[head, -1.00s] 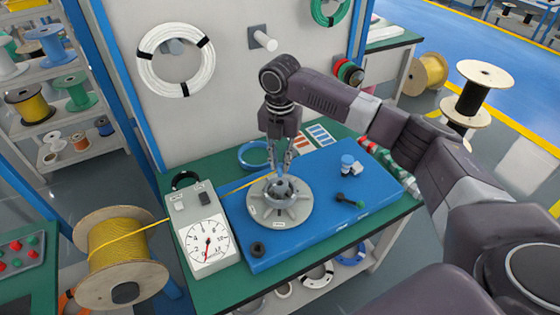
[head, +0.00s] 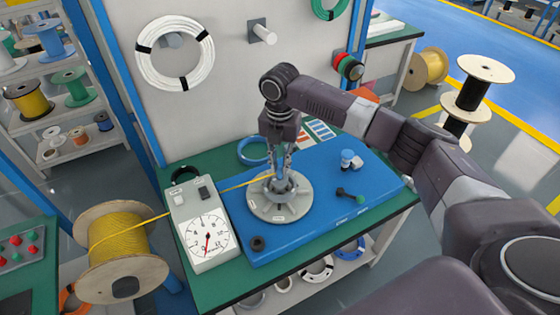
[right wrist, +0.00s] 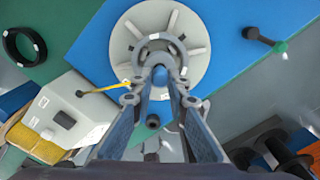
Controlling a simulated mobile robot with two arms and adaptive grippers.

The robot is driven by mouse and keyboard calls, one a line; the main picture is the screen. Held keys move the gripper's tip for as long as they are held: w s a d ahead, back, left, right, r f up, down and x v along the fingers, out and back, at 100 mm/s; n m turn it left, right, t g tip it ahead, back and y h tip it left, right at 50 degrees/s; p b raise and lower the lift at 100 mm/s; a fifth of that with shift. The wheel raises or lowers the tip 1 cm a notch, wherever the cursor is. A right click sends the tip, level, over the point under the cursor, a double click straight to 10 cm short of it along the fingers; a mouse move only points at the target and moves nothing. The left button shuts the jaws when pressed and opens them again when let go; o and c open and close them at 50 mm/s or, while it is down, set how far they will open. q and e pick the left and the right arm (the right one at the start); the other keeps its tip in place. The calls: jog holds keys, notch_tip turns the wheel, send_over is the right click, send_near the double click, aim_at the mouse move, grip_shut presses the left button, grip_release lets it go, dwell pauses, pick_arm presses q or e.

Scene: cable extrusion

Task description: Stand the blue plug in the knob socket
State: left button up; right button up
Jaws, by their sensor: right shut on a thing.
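The socket is a round grey piece (head: 263,208) with radial ribs and a raised central ring. It lies on the blue mat and also shows in the right wrist view (right wrist: 197,62). My right gripper (head: 280,182) points straight down over the socket's centre, its fingertips down at the ring. In the right wrist view my gripper (right wrist: 160,78) is shut on the blue plug (right wrist: 159,75); only a small blue part shows between the fingertips. The plug's lower end is hidden, so I cannot tell how deep it sits. My left gripper is not in view.
The white gauge box (head: 205,235) stands left of the socket, with a yellow cable (head: 240,185) running past it.

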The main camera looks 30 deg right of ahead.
jog(key=shift+f, duration=0.3)
jog(key=shift+f, duration=0.4)
dwell(0.6)
jog(key=o, duration=0.9)
jog(key=shift+o, duration=0.2)
jog(key=shift+p, duration=0.3)
notch_tip(320, 180, up, 8)
jog(key=p, duration=0.8)
jog(key=shift+r, duration=0.1)
